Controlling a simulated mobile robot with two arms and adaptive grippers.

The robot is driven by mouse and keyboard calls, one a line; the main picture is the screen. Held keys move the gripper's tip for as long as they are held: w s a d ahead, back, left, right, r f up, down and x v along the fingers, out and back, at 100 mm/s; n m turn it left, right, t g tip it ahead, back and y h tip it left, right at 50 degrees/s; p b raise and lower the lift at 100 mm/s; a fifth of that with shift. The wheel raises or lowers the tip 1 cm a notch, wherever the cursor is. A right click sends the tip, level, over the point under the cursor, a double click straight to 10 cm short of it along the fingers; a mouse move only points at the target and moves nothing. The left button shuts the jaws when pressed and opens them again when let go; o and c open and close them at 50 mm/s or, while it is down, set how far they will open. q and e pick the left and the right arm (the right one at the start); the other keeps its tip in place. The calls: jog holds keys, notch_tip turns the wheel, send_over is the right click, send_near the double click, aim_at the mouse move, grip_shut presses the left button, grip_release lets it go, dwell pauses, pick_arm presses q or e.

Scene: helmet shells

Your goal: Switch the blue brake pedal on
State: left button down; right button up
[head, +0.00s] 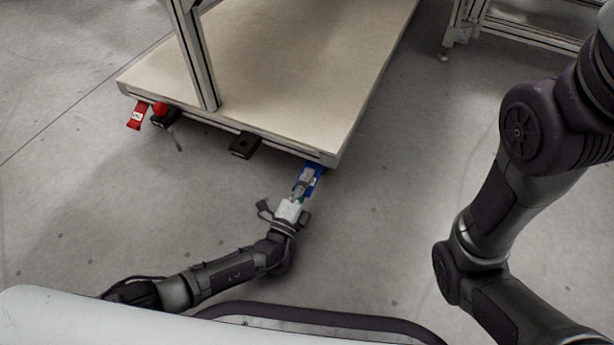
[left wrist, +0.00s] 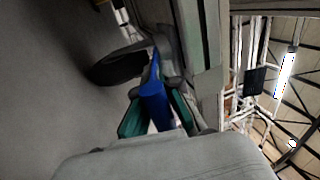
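The blue brake pedal (head: 310,177) sticks out low from the near right corner of the cart. My left gripper (head: 299,195) is right at this pedal, reaching it from the front. In the left wrist view the blue pedal (left wrist: 156,104) shows between the two teal finger pads of my left gripper (left wrist: 160,112). The pads stand apart on either side of it, and I cannot tell whether they touch it. The pedal's lower part is hidden behind the gripper body. My right arm shows at the right, but its gripper is out of view.
The cart's beige platform (head: 300,75) lies above the pedal, with a metal upright (head: 196,55) on it. A red pedal (head: 137,116) and a dark caster part (head: 245,145) are along its front edge. Another frame (head: 530,30) stands at the back right. Open floor lies in front.

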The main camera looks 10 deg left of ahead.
pick_arm(q)
jog(key=shift+f, duration=0.1)
jog(key=c, duration=1.4)
grip_release()
jog(key=shift+o, duration=0.2)
